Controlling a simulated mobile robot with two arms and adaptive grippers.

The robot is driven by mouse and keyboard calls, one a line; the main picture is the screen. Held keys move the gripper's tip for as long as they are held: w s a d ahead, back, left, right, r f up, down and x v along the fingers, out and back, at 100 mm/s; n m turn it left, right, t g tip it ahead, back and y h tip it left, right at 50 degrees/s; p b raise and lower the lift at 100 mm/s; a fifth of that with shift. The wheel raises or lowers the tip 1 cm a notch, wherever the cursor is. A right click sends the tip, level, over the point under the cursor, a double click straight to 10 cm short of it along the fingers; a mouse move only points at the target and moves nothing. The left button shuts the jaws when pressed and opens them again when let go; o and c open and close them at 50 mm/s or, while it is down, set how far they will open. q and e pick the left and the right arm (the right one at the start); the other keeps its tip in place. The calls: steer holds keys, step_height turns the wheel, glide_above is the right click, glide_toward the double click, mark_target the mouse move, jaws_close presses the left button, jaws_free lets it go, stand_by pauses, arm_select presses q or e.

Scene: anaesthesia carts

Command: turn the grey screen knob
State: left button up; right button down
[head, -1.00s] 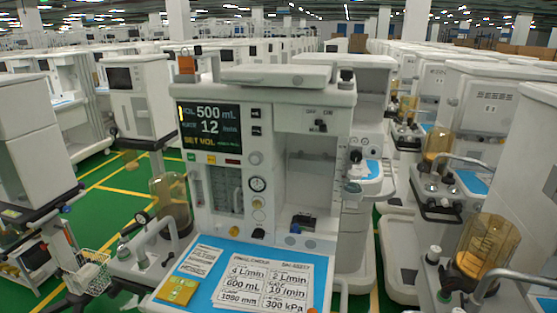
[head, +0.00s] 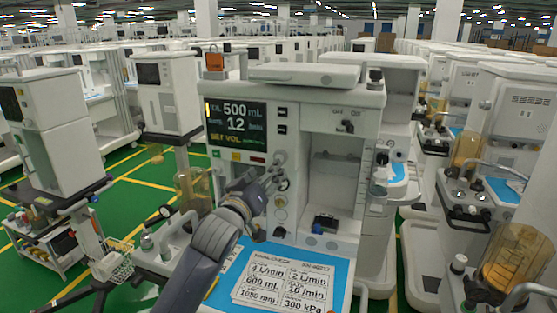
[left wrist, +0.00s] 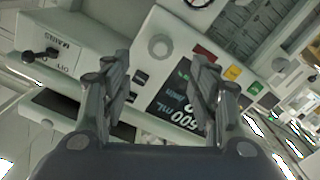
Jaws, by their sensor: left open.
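The grey screen knob (left wrist: 160,47) is a round knob on the cart's white front panel, beside the dark screen (left wrist: 166,88). In the left wrist view it sits between and just beyond my two fingertips. In the head view the left gripper (head: 272,172) is close to the panel; contact cannot be told. My right gripper is not in view.
A blue work surface (head: 340,268) with a printed card (head: 268,280) juts out below. A brown canister (head: 193,188) stands at the left. Other carts crowd both sides.

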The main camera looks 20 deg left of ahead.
arm_select(q)
steer(key=w+p, duration=0.2)
steer(key=w, duration=0.8)
steer(key=shift+w+d+p, duration=0.2)
steer(key=shift+p, duration=0.1)
steer(key=shift+f, duration=0.1)
steer(key=c, duration=1.1)
